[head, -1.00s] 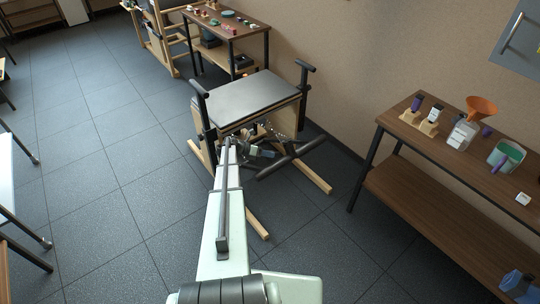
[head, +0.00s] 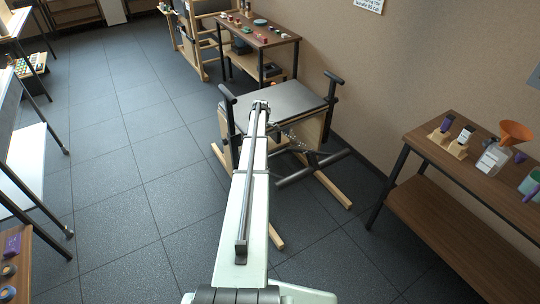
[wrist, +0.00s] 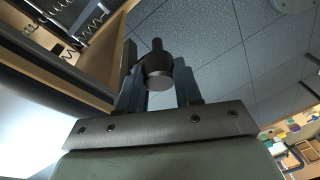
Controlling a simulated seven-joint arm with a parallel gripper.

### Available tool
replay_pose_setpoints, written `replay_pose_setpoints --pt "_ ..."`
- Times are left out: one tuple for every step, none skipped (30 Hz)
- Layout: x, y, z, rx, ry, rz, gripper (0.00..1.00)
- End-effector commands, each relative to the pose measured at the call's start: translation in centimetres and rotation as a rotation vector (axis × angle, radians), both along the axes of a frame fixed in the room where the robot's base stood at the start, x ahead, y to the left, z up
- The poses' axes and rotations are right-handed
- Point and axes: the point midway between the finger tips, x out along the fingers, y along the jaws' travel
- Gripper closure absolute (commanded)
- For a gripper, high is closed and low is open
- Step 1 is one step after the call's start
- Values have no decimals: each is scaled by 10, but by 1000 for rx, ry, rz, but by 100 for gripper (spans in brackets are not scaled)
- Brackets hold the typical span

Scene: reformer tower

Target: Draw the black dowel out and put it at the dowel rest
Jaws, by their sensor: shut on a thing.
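The black dowel (wrist: 158,70) stands between the fingers of my gripper (wrist: 160,88) in the wrist view. The gripper is shut on it, and the dowel's narrower end points away from the palm. In the head view, my arm ends over the front of a wooden apparatus with a black padded top (head: 285,98) and hides the gripper and dowel. I cannot pick out the dowel rest in either view.
Springs (wrist: 90,22) and the wooden side (wrist: 85,58) of the apparatus are close at upper left in the wrist view. A black post handle (head: 228,95) rises left of the padded top. A brown shelf table (head: 450,165) stands at right.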

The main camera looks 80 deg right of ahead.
Motion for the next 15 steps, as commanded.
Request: replay_pose_setpoints --pt "13 2 14 -16 -43 -20 100" --pt "20 2 20 -23 -68 -33 100" --pt "29 2 30 -35 -96 -46 100" --pt "35 1 36 -41 -114 -55 100" --pt "41 1 41 -45 -130 -63 100" --pt "47 1 48 -52 -148 -70 100" --pt "52 1 52 -57 -160 -74 100" --pt "55 0 57 -61 -169 -78 100" --pt "59 0 61 -65 -180 -81 100" --pt "62 0 64 -68 -186 -83 100" --pt "64 0 66 -69 -192 -85 100" --pt "66 0 69 -70 -196 -87 100" --pt "67 0 70 -72 -199 -89 100" --pt "68 0 71 -73 -201 -89 100" --pt "69 0 72 -73 -203 -90 100"
